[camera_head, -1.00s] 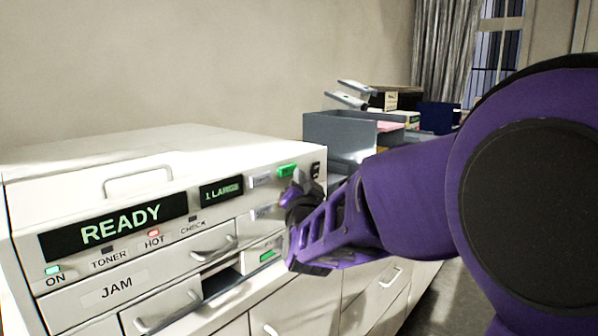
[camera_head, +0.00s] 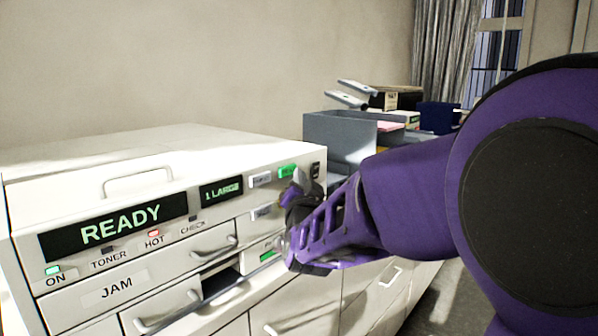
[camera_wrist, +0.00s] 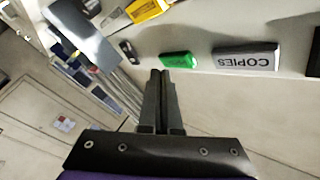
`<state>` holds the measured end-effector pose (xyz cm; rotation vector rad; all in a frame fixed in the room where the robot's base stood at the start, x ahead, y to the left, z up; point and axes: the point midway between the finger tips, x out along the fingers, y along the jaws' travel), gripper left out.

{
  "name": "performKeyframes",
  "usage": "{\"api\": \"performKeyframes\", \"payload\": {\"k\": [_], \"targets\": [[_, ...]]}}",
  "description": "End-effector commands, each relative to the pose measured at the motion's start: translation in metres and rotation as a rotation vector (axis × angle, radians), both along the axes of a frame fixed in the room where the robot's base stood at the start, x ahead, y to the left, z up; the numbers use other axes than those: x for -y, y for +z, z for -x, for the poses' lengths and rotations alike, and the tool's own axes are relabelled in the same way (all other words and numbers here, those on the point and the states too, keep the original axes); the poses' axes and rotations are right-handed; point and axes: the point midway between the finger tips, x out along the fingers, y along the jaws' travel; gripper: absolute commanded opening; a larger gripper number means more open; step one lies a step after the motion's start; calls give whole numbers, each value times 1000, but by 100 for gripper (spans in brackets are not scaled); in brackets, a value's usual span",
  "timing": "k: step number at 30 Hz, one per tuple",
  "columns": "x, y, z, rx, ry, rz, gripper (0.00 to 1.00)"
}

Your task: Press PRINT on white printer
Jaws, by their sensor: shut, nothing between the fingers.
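The white printer (camera_head: 150,160) stands at the left in the head view, its black display reading READY. A small green button (camera_head: 287,171) sits at the upper right of its front panel. It also shows in the wrist view (camera_wrist: 178,59), its lettering too blurred to read. My gripper (camera_head: 300,180) is at the panel's right end, just below and to the right of the green button. In the wrist view my gripper (camera_wrist: 160,73) is shut and empty, its tips close beside the button's lower left edge. I cannot tell whether they touch the panel.
A grey COPIES button (camera_wrist: 246,57) sits beside the green one. A small black switch (camera_head: 316,170) is at the panel's right end. Drawer handles (camera_head: 215,247) stick out below. Grey trays (camera_head: 340,135) stand behind my gripper, right of the printer.

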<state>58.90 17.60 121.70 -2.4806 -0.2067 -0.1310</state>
Motion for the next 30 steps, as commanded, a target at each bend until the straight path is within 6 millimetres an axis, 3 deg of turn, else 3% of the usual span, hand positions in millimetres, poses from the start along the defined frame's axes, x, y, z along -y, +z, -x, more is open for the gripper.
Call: {"api": "performKeyframes", "payload": {"k": [30], "targets": [[-7,0,-6,0,0,0,0]]}}
